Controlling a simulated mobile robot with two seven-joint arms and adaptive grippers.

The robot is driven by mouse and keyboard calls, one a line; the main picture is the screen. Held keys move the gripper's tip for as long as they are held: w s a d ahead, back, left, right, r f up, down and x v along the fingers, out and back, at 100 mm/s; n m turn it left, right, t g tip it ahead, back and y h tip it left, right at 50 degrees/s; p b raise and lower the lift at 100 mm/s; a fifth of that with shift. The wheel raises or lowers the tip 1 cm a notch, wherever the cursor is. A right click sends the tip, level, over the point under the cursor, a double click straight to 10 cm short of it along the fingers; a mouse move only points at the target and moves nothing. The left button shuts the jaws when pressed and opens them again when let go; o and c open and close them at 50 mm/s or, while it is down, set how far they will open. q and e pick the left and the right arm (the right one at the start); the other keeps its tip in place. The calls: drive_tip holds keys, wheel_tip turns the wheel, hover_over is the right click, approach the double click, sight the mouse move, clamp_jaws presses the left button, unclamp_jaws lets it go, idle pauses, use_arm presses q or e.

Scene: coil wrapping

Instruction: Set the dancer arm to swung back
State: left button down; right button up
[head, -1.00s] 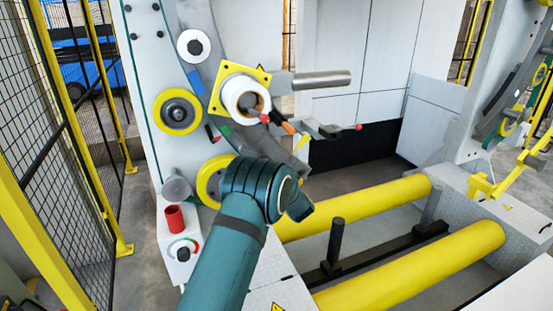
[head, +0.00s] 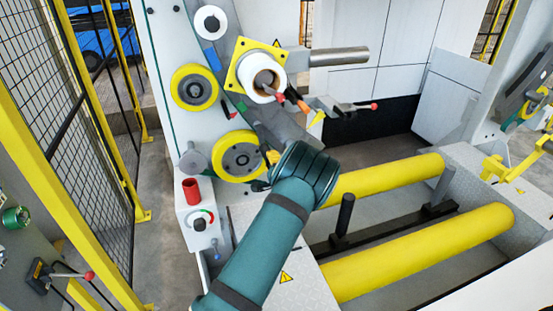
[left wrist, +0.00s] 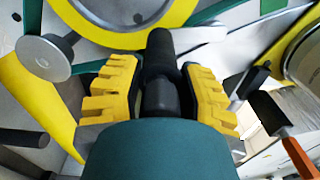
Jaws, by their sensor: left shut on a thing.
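A black round handle (left wrist: 160,68) stands between the two yellow finger pads of my left gripper (left wrist: 158,95) in the left wrist view. The gripper is shut on it. It looks like the grip of the dancer arm, though the rest of that arm cannot be made out. In the head view my left gripper (head: 272,158) is mostly hidden behind my own teal wrist, just right of the lower yellow roller (head: 237,156). That roller also shows at the top of the left wrist view (left wrist: 112,12). My right gripper is out of view.
A white roll (head: 265,83) and red-tipped levers sit above. Two long yellow rollers (head: 420,250) lie to the right; a mesh fence (head: 95,120) is left.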

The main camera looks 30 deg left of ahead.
use_arm(q)
drive_tip(key=shift+s+a+m, duration=0.55)
drive_tip(key=shift+m, duration=0.15)
drive_tip(key=c, duration=0.7)
unclamp_jaws()
drive_tip(key=shift+d, duration=0.1)
drive_tip(key=shift+s+d, duration=0.15)
drive_tip(key=shift+d, duration=0.05)
drive_tip(key=v, duration=1.1)
drive_tip(key=shift+s, duration=0.2)
